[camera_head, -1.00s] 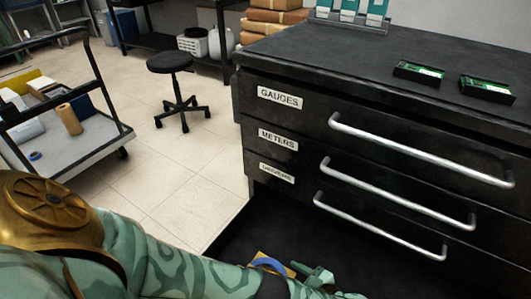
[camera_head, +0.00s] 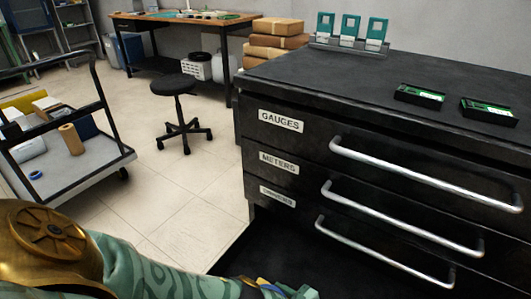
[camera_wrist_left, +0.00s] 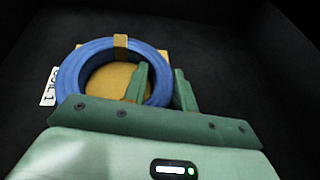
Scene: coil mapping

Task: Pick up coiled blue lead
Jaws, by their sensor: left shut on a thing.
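The coiled blue lead (camera_wrist_left: 85,72) is a thick blue ring with a tan strap across its top, seen in the left wrist view. A flat tan piece (camera_wrist_left: 112,78) shows through and behind the ring. My left gripper (camera_wrist_left: 160,86) is shut on the ring's right side, one finger inside the ring and one outside. In the head view my left gripper (camera_head: 275,289) is at the bottom edge, with only a sliver of the blue lead (camera_head: 264,283) showing. I cannot tell whether the lead is clear of the dark surface. My right gripper is not in view.
A black drawer cabinet (camera_head: 290,100) with long metal handles stands to the right, close beside the left gripper. A dark tray-like surface (camera_head: 232,252) lies low at its front. A cart (camera_head: 90,165) and a stool (camera_head: 172,86) stand left, with open floor between.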

